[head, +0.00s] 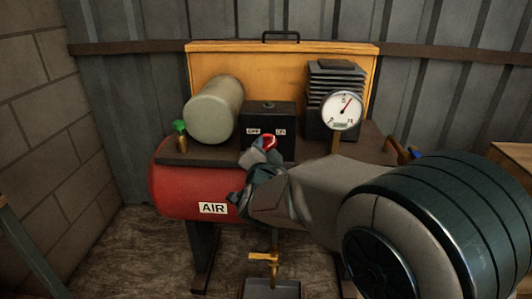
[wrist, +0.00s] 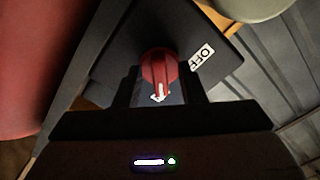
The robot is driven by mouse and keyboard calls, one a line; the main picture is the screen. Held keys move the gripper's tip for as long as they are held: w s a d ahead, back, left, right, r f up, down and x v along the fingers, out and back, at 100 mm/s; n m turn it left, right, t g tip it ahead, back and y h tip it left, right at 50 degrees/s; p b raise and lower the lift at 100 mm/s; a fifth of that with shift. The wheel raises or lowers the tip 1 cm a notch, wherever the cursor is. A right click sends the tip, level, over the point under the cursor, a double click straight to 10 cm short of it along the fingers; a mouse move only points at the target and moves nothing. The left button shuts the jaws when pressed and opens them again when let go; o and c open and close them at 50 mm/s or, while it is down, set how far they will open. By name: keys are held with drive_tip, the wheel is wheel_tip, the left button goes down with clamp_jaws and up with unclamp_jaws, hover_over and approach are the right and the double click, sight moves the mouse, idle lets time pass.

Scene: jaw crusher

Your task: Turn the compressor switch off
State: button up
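The compressor switch is a red knob on a dark box (head: 267,118), seen in the head view just below the OFF and ON labels. My gripper (wrist: 165,85) is at the knob, with one dark finger on each side and what look like narrow gaps. In the head view my gripper (head: 260,152) partly covers the knob.
The box stands on a red air tank (head: 180,190) with a beige cylinder (head: 214,109) to its left and a dial gauge (head: 341,110) to its right. A yellow panel (head: 270,70) is behind. A brass valve (head: 265,257) hangs below.

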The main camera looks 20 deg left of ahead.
clamp_jaws()
drive_tip(key=shift+n+p, duration=0.3)
drive_tip(key=shift+p, duration=0.05)
drive_tip(key=n+p, duration=0.3)
drive_tip(key=shift+w+r+n, duration=0.1)
drive_tip(key=shift+n, duration=0.3)
drive_tip(key=n+p, duration=0.3)
drive_tip(key=n, duration=0.1)
drive_tip(key=shift+d, duration=0.1)
drive_tip(key=n+p, duration=0.3)
drive_tip(key=n, duration=0.2)
drive_tip(key=shift+n+p, duration=0.3)
drive_tip(key=shift+n, duration=0.1)
drive_tip(key=shift+d+n+p, duration=0.1)
drive_tip(key=shift+n+p, duration=1)
drive_tip(key=shift+n, duration=0.7)
